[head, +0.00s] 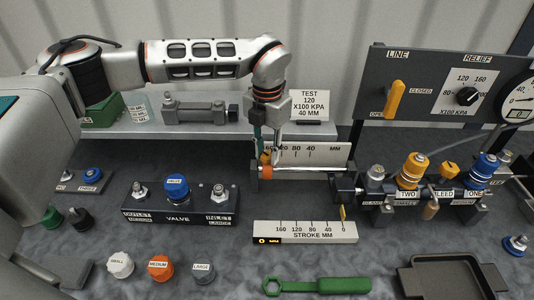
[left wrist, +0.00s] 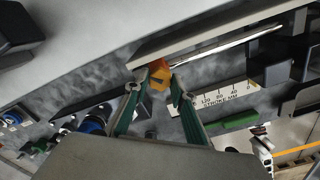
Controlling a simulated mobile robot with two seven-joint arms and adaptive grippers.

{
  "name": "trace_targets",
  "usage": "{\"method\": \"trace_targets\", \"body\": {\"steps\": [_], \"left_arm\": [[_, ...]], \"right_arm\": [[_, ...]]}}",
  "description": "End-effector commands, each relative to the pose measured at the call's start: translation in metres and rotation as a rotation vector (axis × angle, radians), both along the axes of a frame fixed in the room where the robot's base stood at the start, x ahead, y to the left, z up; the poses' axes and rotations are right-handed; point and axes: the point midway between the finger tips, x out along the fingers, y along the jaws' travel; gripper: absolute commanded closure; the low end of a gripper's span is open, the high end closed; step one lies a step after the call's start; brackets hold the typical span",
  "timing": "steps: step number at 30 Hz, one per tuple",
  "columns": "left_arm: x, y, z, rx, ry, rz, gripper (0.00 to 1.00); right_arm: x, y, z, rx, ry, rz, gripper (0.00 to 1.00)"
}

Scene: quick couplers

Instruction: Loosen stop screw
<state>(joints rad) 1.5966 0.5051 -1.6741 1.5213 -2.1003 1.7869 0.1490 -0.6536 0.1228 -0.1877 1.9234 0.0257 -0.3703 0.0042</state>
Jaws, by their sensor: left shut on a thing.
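My left gripper (head: 268,150) points down at the middle of the bench, on a horizontal rod with an orange collar (head: 267,171). Its green fingers are shut on a small orange stop screw (head: 265,158). In the left wrist view the orange screw (left wrist: 159,75) sits between the two fingertips, which partly hide it. The rod runs right to a dark block (head: 345,183). The stroke scale (head: 305,232) lies in front, with a yellow pointer (head: 343,212) by its right end. My right gripper does not show in either view.
A valve block (head: 180,212) stands to the left and a coupler manifold (head: 425,200) to the right. A green wrench (head: 318,286), loose caps (head: 160,267) and a dark tray (head: 452,262) lie in front. A gauge panel (head: 430,85) and grey shelf (head: 150,127) stand behind.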

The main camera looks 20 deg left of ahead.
Motion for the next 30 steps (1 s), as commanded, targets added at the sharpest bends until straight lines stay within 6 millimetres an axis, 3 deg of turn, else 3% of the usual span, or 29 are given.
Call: {"method": "trace_targets", "body": {"steps": [8,21,30], "left_arm": [[0.000,0.000,-0.002,-0.001,-0.001,0.233,0.97],[0.000,0.000,0.000,-0.001,-0.001,0.606,0.97],[0.001,0.000,0.001,-0.001,-0.001,0.754,0.97]], "right_arm": [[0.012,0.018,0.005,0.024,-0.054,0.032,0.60],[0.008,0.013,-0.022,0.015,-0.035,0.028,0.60],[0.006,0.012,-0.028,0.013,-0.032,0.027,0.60]]}}
